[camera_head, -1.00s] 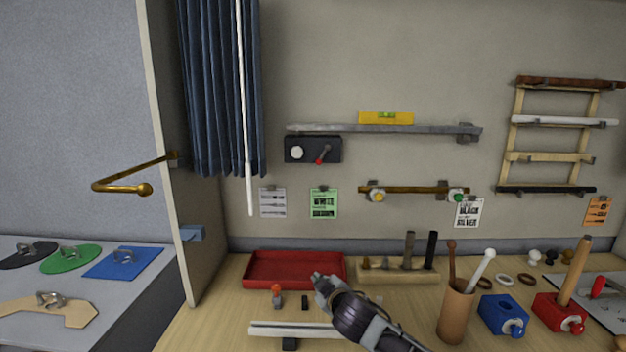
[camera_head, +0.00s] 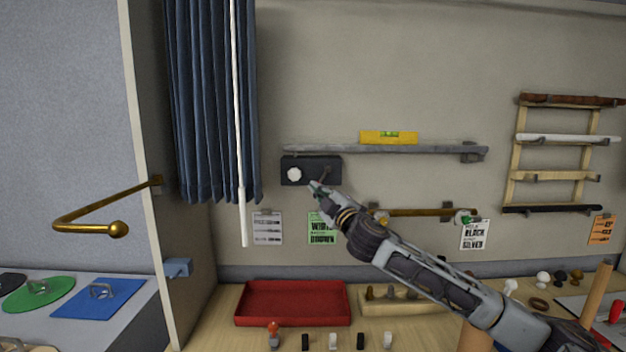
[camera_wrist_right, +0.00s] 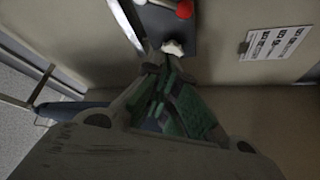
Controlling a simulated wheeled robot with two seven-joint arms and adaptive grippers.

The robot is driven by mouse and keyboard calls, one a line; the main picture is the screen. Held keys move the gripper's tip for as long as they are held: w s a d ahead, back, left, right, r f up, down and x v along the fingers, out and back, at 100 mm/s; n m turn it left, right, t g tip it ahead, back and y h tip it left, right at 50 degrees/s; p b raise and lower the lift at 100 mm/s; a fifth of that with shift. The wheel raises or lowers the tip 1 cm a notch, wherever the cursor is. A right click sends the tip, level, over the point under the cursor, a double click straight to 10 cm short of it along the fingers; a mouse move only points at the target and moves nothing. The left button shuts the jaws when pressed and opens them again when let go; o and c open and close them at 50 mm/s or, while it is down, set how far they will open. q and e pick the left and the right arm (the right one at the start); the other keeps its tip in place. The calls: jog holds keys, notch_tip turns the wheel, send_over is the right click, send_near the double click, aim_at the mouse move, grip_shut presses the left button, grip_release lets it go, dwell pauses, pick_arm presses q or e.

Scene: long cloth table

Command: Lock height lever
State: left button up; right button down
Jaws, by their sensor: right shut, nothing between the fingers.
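A dark box (camera_head: 311,165) with a white round knob (camera_head: 294,175) and a short lever (camera_head: 325,174) is fixed to the wall below a grey shelf rail. My right gripper (camera_head: 316,188) is shut and empty, at the box's lower edge in the head view. It covers the lever's red end there. In the right wrist view, the red ball end (camera_wrist_right: 184,9) shows on the dark box (camera_wrist_right: 182,28), beyond the shut fingertips (camera_wrist_right: 166,72). A white knob-like piece (camera_wrist_right: 172,47) lies just past the fingertips; contact cannot be told. My left gripper is out of view.
The grey shelf rail (camera_head: 430,150) carries a yellow level (camera_head: 388,137). A blue curtain (camera_head: 200,100) with a white rod (camera_head: 239,150) hangs to the left. Printed cards and a brass rail (camera_head: 420,212) are below. A red tray (camera_head: 292,320) stands on the table.

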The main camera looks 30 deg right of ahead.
aim_at(323, 177)
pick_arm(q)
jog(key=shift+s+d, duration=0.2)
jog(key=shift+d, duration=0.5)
pick_arm(e)
jog(key=shift+s+r, duration=0.1)
jog(key=shift+r, duration=0.15)
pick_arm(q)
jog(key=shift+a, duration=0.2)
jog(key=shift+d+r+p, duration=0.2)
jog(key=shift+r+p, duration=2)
pick_arm(e)
jog(key=shift+w+d+r, duration=0.1)
jog(key=shift+w+d, duration=0.6)
jog(key=shift+w, duration=0.7)
jog(key=shift+w+d+r, duration=0.1)
jog(key=shift+w+d, duration=0.6)
jog(key=shift+w, duration=0.75)
jog(key=shift+w+d+r, duration=0.1)
jog(key=shift+w+d, duration=0.6)
jog(key=shift+w, duration=0.7)
